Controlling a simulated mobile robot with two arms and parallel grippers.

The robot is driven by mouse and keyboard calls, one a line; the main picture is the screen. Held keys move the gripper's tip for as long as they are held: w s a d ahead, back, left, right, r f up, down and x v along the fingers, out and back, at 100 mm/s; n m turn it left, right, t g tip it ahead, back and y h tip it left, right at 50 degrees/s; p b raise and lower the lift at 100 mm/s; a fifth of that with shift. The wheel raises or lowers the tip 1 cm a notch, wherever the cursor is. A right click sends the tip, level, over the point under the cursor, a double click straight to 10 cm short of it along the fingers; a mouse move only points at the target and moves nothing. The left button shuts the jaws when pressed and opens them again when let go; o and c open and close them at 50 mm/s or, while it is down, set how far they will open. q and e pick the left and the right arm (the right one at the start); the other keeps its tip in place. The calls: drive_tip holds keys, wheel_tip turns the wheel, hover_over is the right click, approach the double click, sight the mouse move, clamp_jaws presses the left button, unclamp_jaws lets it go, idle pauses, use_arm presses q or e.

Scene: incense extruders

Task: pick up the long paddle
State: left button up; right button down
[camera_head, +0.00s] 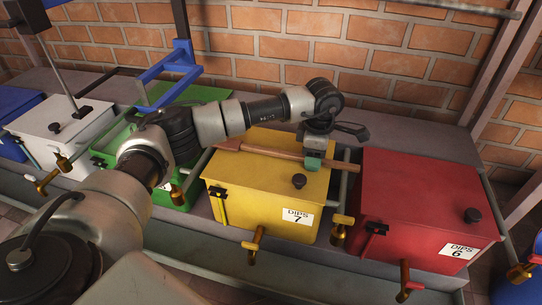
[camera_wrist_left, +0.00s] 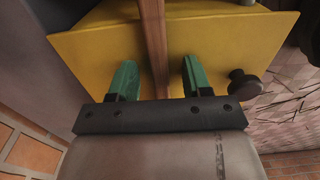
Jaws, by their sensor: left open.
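The long wooden paddle (camera_head: 268,151) lies across the back of the yellow box's lid (camera_head: 262,174), and its thin end reaches right toward the red box. My left gripper (camera_head: 313,163) is over the right part of the paddle, pointing down. In the left wrist view the paddle (camera_wrist_left: 155,45) runs between the two green fingertips of the open left gripper (camera_wrist_left: 158,78), with a gap on each side. I cannot tell how far the fingertips reach down beside it. My right gripper is not in view.
The yellow box has a black knob (camera_head: 299,181). A red box (camera_head: 420,212) stands to the right, and a green box (camera_head: 175,190) and a white box (camera_head: 60,132) to the left. A brick wall (camera_head: 270,45) is behind. A blue frame (camera_head: 170,75) rises above the green box.

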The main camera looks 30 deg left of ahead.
use_arm(q)
drive_tip(key=shift+c, duration=0.2)
clamp_jaws()
drive_tip(key=shift+r, duration=0.15)
